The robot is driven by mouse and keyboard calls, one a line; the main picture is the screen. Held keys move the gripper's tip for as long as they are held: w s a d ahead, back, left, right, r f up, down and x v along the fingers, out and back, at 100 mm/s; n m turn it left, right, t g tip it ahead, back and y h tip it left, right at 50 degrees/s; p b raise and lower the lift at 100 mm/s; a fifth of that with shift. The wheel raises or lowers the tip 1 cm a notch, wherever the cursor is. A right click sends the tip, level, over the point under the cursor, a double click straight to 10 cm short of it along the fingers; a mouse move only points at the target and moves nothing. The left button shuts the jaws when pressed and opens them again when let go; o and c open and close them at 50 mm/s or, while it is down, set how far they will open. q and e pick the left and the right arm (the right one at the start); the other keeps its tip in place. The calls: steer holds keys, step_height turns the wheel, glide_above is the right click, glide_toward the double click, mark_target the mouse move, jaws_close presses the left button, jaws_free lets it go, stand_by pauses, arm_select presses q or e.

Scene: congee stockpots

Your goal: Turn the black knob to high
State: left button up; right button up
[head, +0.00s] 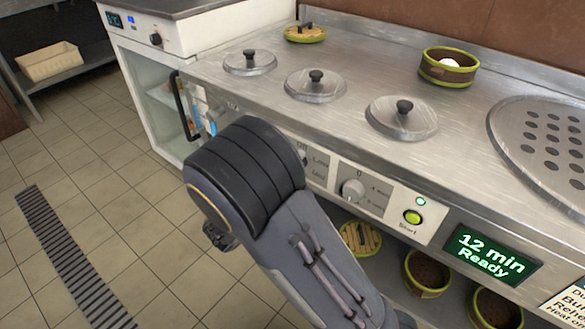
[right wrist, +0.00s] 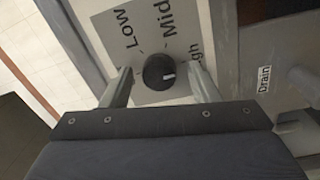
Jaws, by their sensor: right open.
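The black knob (right wrist: 159,71) is in the upper middle of the right wrist view, on a grey panel (right wrist: 112,22) lettered Low, Mid and a partly covered word ending in "gh". Its white mark points right and slightly down, towards the side of that covered word. My right gripper (right wrist: 160,88) is open, with one finger on each side of the knob; a gap shows at both sides. In the head view my right arm covers the knob and the gripper; part of the lettered panel (head: 318,163) shows beside it. My left gripper is in neither view.
A grey timer knob (head: 353,190), a yellow-green Start button (head: 413,217) and a "12 min Ready" display (head: 487,253) lie to the right along the counter front. Lidded pots (head: 401,118) are set in the countertop. A dark door handle (head: 186,106) stands at left.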

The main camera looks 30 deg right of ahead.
steer(key=p+v, duration=0.1)
steer(key=v, duration=0.6)
steer(key=shift+s+a+p, duration=0.15)
steer(key=shift+a+p, duration=0.25)
